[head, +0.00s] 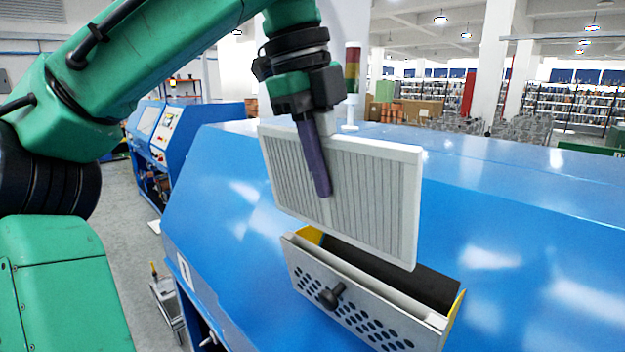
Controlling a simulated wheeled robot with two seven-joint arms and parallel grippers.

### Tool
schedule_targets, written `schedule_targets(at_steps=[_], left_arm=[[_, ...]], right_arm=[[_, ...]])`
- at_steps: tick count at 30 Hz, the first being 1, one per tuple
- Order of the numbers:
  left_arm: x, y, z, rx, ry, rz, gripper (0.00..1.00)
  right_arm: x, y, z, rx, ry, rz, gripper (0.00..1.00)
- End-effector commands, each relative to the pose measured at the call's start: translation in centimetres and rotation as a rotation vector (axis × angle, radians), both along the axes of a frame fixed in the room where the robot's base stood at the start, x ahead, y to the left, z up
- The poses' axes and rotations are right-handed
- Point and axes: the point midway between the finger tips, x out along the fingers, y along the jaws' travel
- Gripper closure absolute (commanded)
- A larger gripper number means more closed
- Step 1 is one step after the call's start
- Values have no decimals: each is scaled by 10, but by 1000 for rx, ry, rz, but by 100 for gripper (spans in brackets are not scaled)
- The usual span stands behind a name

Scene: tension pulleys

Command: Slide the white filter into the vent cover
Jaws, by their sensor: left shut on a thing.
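The white filter (375,195) is a flat rectangular panel with a pale frame and grey pleats. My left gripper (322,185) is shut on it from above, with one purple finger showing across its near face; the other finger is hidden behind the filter. The filter is held roughly upright, slightly tilted, just above and behind the vent cover. The vent cover (362,308) is a grey box front with punched holes, a black knob and yellow inner sides. It is open at the top, and its slot looks dark and empty. My right gripper is not in view.
The vent cover sits on the sloped face of a large blue machine (520,210). A red, yellow and green signal light (352,70) stands behind the filter. Another blue machine (165,135) stands at the left. The space around the filter's right side is free.

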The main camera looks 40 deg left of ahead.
Motion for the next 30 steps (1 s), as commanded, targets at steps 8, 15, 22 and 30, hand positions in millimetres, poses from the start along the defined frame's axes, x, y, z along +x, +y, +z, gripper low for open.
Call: schedule_targets(at_steps=[8, 15, 22, 30], left_arm=[[2, -2, -12, 1, 0, -7, 100], [8, -2, -40, 1, 0, -6, 100], [11, -2, -53, 0, -1, -6, 100], [11, -3, -53, 0, -2, -6, 100]], right_arm=[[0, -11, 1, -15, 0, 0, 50], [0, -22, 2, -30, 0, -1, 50], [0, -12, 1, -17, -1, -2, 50], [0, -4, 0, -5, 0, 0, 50]])
